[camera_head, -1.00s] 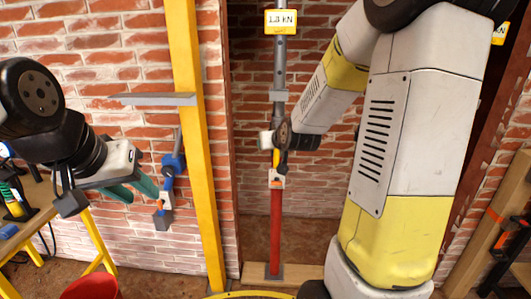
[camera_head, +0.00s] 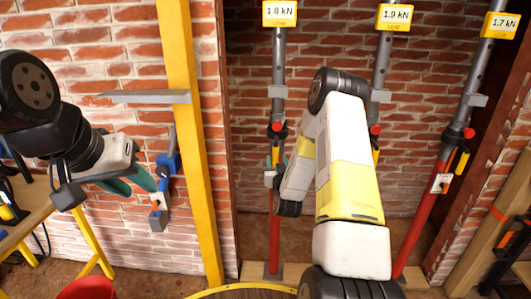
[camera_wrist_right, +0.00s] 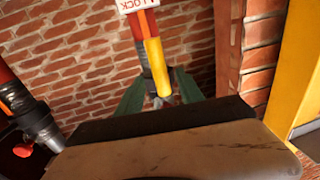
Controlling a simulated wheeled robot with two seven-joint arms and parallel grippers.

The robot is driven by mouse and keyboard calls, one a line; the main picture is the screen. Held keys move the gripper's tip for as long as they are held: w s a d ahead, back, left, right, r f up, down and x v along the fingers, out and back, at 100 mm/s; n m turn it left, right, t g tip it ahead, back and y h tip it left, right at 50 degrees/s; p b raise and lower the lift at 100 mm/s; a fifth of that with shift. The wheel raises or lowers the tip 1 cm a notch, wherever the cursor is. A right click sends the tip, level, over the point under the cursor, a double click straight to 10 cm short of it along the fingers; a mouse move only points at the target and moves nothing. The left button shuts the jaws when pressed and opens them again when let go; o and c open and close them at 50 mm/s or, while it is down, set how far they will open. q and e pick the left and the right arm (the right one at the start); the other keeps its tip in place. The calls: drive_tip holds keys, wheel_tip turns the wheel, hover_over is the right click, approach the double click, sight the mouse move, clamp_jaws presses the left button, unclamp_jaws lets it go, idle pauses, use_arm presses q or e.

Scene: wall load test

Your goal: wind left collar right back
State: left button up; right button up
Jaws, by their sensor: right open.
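The left prop has a grey upper tube, a red lower tube (camera_head: 274,235) and a dark collar (camera_head: 277,128) with a red knob. A yellow-and-orange handle hangs below the collar; it shows in the right wrist view (camera_wrist_right: 156,66) under an upside-down white LOCK label (camera_wrist_right: 138,4). My right gripper (camera_wrist_right: 158,92) is open, its green fingers on either side of the handle's lower end. I cannot tell whether they touch it. In the head view my right wrist partly hides this spot. My left gripper (camera_head: 150,181) is beside a blue clamp (camera_head: 167,165); its grip is unclear.
A middle prop (camera_head: 379,75) and a right prop (camera_head: 425,200) stand in the same brick recess. Load signs read 1.8 kN (camera_head: 279,14), 1.9 kN (camera_head: 394,17) and 1.7 kN (camera_head: 500,26). A yellow post (camera_head: 186,120) with a grey shelf plate stands left of the recess.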

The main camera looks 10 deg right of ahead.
sight(276, 156)
drive_tip(key=shift+w+d, duration=0.15)
drive_tip(key=shift+w, duration=1)
drive_tip(key=shift+w+d, duration=0.15)
drive_tip(key=shift+w, duration=1)
drive_tip(key=shift+c, duration=0.4)
clamp_jaws()
